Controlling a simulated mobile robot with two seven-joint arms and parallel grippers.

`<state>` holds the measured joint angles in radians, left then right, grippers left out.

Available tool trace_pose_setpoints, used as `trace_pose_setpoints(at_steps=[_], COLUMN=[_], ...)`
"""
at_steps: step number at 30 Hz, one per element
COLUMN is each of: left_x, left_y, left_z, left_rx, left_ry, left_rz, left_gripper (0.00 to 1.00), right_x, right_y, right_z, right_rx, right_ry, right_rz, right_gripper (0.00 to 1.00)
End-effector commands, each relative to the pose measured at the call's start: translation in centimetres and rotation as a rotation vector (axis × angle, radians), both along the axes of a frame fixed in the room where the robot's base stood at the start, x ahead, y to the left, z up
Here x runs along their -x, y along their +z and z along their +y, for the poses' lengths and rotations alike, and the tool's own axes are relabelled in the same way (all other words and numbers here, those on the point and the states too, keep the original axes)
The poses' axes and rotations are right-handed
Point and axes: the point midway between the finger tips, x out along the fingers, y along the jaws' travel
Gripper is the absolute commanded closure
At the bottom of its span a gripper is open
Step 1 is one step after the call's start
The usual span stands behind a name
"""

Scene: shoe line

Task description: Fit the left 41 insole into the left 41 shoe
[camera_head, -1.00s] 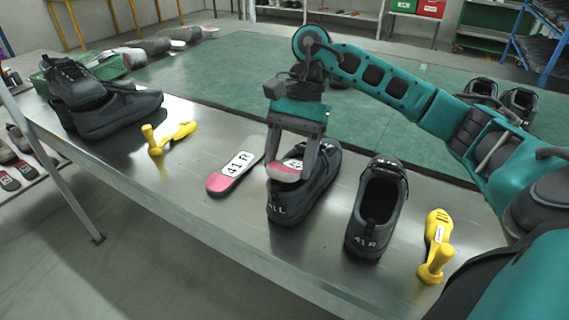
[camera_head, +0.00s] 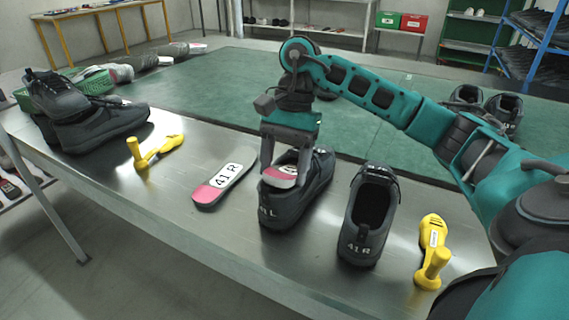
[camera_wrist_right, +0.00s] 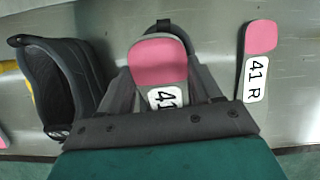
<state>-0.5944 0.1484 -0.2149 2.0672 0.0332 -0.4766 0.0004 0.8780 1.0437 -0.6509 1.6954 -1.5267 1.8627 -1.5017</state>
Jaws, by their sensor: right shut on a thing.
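The left shoe (camera_head: 310,190) is dark grey, marked L at its heel, and stands upright on the metal table. My right gripper (camera_head: 282,178) is over its opening, shut on an insole (camera_head: 279,180) with a pink heel end and a white label. In the right wrist view the insole (camera_wrist_right: 160,62) covers most of the shoe, and the gripper hides part of its "41" label. The insole's heel end is at the shoe's opening; I cannot tell how deep its front reaches. My left gripper is not in view.
The 41 R insole (camera_head: 209,193) lies flat to the left. The 41 R shoe (camera_head: 361,240) stands close on the right. Yellow tools lie at the left (camera_head: 160,150) and right (camera_head: 433,250). More dark shoes (camera_head: 100,125) and a green basket (camera_head: 95,83) are at the far left.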

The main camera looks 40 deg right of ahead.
Motion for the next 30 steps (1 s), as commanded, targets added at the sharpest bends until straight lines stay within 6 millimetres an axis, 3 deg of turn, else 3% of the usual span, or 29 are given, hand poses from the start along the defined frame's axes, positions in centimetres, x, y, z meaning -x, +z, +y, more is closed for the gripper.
trace_pose_setpoints(at_steps=[2, 3, 12, 30], left_x=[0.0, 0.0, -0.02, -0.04], left_y=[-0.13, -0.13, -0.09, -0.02], left_z=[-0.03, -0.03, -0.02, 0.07], left_rx=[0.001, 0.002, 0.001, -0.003], left_ry=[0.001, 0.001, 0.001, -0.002], left_rz=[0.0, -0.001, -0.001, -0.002], left_gripper=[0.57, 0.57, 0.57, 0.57], right_x=[0.27, 0.27, 0.25, 0.15], right_y=[-0.94, -0.95, -0.81, -0.47], right_z=[0.09, 0.09, 0.04, 0.04], right_rx=[0.006, 0.006, 0.005, 0.002], right_ry=[0.005, 0.005, 0.003, 0.003], right_rz=[0.019, 0.019, 0.018, 0.011], right_gripper=[0.82, 0.34, 0.07, 0.07])
